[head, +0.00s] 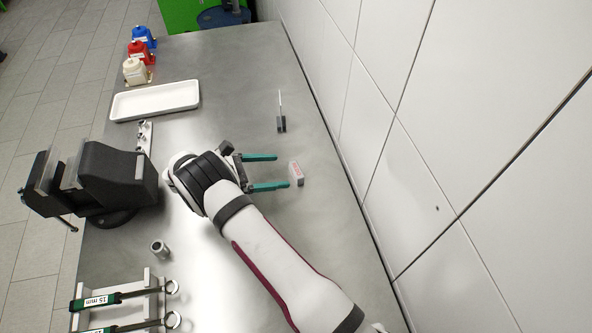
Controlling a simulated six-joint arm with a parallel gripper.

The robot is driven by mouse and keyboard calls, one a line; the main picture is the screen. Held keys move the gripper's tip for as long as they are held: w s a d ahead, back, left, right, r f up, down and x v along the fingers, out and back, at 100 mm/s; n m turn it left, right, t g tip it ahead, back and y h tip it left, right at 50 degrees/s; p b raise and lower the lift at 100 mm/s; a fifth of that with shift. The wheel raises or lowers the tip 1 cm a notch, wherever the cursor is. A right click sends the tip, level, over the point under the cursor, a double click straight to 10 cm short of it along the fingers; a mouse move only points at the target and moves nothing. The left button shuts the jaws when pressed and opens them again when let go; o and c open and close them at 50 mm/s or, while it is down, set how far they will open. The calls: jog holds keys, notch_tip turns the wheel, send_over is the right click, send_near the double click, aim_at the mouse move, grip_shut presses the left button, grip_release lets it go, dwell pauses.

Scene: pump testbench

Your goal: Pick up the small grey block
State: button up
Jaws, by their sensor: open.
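My gripper (282,171) has two teal fingers that are spread apart and point right, low over the steel table, with nothing visible between them. A small light-grey block (297,173) with red marks on it stands just beyond the fingertips, close to the lower one; I cannot tell whether they touch. Another small block, dark grey (281,124), with a thin pale upright piece, stands farther up the table, above the upper finger and apart from it. I cannot tell for certain which of the two the task names.
A white tiled wall (350,130) runs along the table's right edge. A black vise (110,180), a white tray (155,100), blue, red and cream pump-like parts (138,70), a metal cylinder (159,248) and a wrench rack (150,285) stand left. The table (235,75) is clear at upper middle.

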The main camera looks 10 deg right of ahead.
aim_at(295, 170)
jog(key=x, duration=0.7)
jog(key=shift+d+f, duration=0.2)
jog(key=shift+d, duration=0.05)
jog(key=c, duration=1.2)
